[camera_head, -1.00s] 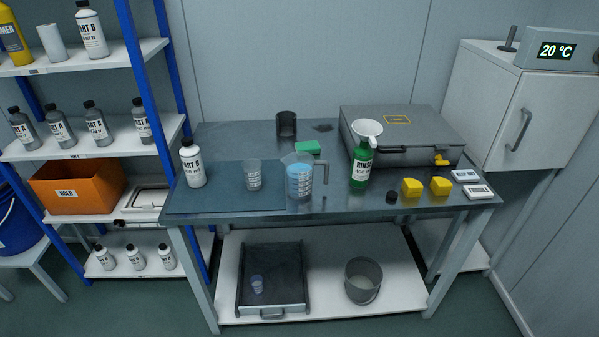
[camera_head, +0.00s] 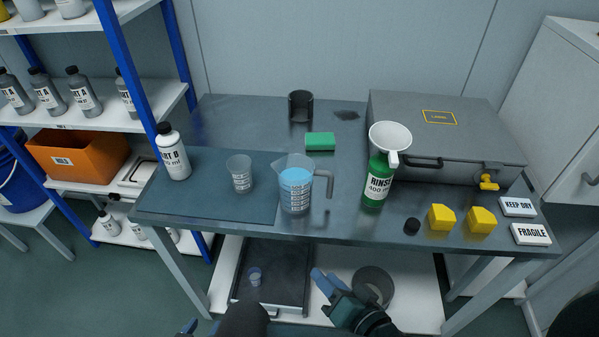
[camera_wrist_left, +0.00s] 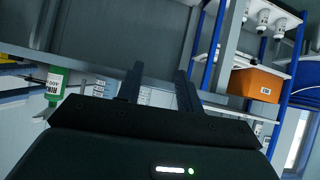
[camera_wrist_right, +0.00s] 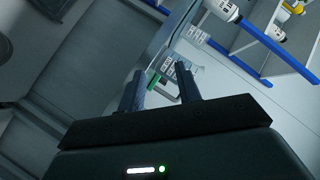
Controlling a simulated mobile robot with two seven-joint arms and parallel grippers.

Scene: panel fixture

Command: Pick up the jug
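The jug (camera_head: 295,190) is a clear measuring jug with blue liquid, a scale and a grey handle on its right side. It stands upright on the bench, between a clear cup (camera_head: 240,176) and a green rinse bottle (camera_head: 377,182) carrying a white funnel (camera_head: 390,137). My right gripper (camera_head: 319,281) is below and in front of the bench edge, empty; its fingers are apart in the right wrist view (camera_wrist_right: 162,88). My left gripper (camera_head: 188,327) is low at the bottom edge, partly cut off; its fingers are apart and empty in the left wrist view (camera_wrist_left: 160,85).
A white bottle (camera_head: 173,158) stands on the dark mat (camera_head: 205,205). A green sponge (camera_head: 320,141), black holder (camera_head: 301,106), grey case (camera_head: 440,125), yellow blocks (camera_head: 441,217) and black cap (camera_head: 412,226) share the bench (camera_head: 345,228). A shelf with a tray and bucket (camera_head: 373,285) lies below.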

